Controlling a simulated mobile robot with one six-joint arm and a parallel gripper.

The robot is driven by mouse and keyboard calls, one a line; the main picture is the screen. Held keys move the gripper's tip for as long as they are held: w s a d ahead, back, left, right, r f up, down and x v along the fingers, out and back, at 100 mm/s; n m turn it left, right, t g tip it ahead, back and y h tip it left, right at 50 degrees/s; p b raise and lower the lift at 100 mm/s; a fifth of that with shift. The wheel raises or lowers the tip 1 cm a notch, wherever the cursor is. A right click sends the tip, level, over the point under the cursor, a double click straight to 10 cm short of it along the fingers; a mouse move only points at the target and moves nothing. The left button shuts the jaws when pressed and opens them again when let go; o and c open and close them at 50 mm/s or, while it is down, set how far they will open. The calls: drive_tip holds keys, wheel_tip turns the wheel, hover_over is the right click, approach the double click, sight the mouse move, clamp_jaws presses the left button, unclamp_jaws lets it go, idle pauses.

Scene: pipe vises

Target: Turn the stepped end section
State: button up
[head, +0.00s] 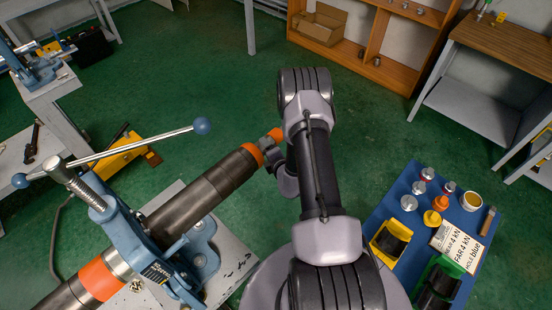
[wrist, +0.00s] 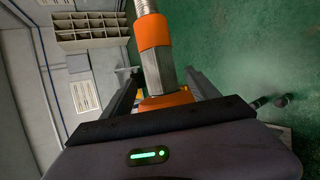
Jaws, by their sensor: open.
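A dark pipe (head: 195,197) is clamped in a blue vise (head: 128,235) and points up and right. Its stepped end section (head: 266,144) is grey, between an orange ring (head: 252,154) and an orange tip band (head: 276,134). My gripper (head: 277,160) is at this end, partly hidden by my arm. In the wrist view, the grey faceted part of the end section (wrist: 160,74) shows between the two dark, open fingers of my gripper (wrist: 162,80), with gaps visible beside it. An orange band (wrist: 153,32) and a threaded end lie beyond. Contact with the fingers cannot be told.
The vise handle bar (head: 115,152) with blue knobs sticks out above the pipe. A blue mat (head: 394,200) at right holds small weights, a yellow holder and labelled cards. A wooden shelf (head: 340,48) stands at the back. Green floor (head: 228,85) is open behind the pipe end.

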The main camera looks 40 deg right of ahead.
drive_tip(key=v, duration=1.1)
drive_tip(key=shift+s+r+p, duration=0.25)
drive_tip(key=shift+s+p, duration=0.1)
drive_tip(key=shift+p, duration=0.1)
